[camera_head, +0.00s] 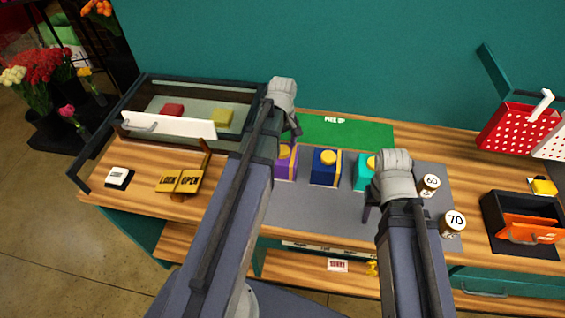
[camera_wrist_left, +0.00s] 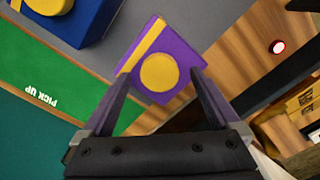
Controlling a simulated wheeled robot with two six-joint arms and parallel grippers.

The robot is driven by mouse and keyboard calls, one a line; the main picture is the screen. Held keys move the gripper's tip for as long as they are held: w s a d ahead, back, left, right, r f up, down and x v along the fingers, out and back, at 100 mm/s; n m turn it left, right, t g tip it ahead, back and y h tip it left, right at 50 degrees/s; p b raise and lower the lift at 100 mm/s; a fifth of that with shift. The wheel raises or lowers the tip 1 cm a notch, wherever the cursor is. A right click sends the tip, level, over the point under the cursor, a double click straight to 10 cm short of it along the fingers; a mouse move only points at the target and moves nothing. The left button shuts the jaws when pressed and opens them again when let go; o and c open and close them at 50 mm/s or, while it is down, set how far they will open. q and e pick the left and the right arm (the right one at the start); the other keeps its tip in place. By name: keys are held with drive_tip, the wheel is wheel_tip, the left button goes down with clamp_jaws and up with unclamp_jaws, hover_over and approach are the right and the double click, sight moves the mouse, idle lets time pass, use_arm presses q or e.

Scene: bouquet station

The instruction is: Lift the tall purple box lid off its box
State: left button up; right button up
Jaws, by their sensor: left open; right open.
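The tall purple box (camera_head: 286,168) stands on the grey mat (camera_head: 310,205), partly hidden behind my left arm in the head view. Its purple lid, with a yellow stripe and a round yellow knob, shows from above in the left wrist view (camera_wrist_left: 178,48). My left gripper (camera_wrist_left: 161,76) is open, with one finger at each side of the lid's near part. In the head view the left gripper (camera_head: 294,128) is just above the box. I cannot tell whether the fingers touch the lid. My right gripper (camera_head: 372,205) is open and empty by the teal box (camera_head: 362,174).
A blue box (camera_head: 326,168) with a yellow knob stands right of the purple one. A green pick-up mat (camera_head: 350,133) lies behind.

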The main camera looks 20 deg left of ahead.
use_arm(q)
drive_tip(key=shift+f, duration=0.2)
clamp_jaws()
idle(0.7)
